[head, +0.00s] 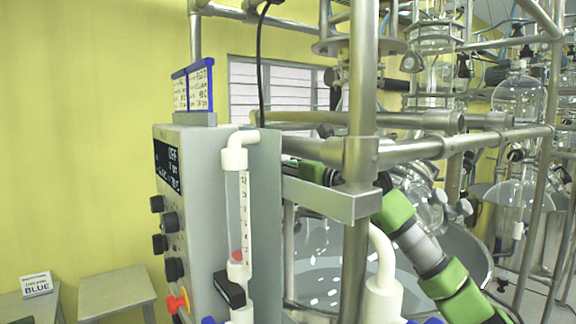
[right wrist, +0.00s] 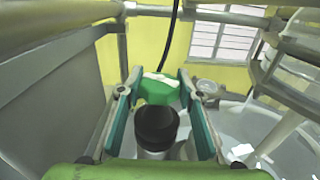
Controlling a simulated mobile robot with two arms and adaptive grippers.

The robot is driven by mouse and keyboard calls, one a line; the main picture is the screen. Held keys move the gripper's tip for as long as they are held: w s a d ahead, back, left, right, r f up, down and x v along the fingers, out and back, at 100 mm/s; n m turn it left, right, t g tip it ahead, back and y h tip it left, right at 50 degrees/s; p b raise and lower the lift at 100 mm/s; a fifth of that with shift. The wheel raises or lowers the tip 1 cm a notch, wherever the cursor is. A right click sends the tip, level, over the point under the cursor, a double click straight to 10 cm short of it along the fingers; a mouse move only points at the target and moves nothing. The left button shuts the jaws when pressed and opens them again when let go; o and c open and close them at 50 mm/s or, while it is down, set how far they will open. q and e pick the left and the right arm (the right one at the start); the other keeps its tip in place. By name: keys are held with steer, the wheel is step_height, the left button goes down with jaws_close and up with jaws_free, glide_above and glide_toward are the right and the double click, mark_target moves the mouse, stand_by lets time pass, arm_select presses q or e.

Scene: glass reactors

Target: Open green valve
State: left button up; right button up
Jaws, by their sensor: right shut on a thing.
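In the right wrist view my right gripper (right wrist: 158,92) has its two teal-padded fingers on either side of a green part with a white strip on top, which looks like the green valve (right wrist: 157,90). The jaws are shut on it. A black round cap (right wrist: 157,124) on a grey body sits between the fingers, closer to the camera. In the head view my right arm comes in from the lower right and passes behind the steel post. Its gripper end is mostly hidden behind the bracket and grey cabinet, and I cannot make out the valve there. My left gripper is not in view.
A grey control cabinet (head: 205,220) with knobs and a flow tube (head: 238,205) stands left of the post (head: 358,230). Steel rails (head: 460,143) and glass vessels (head: 517,97) crowd the right. A large round bath (head: 318,260) lies below. Two small tables stand lower left.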

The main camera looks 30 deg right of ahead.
steer(key=shift+d+r+n+g+y+p, duration=0.15)
steer(key=shift+n+g+y+p, duration=0.3)
steer(key=shift+n+y, duration=0.6)
steer(key=shift+r+n+g+y+p, duration=0.1)
steer(key=shift+n+g+y+p, duration=0.3)
steer(key=shift+y, duration=1.05)
steer(key=shift+n+g+y+p, duration=0.35)
steer(key=shift+n+y+p, duration=0.15)
steer(key=shift+n+y, duration=0.55)
steer(key=shift+g+y, duration=0.3)
steer(key=shift+y, duration=0.15)
steer(key=o, duration=1.1)
steer(key=shift+f, duration=0.1)
steer(key=shift+f, duration=0.1)
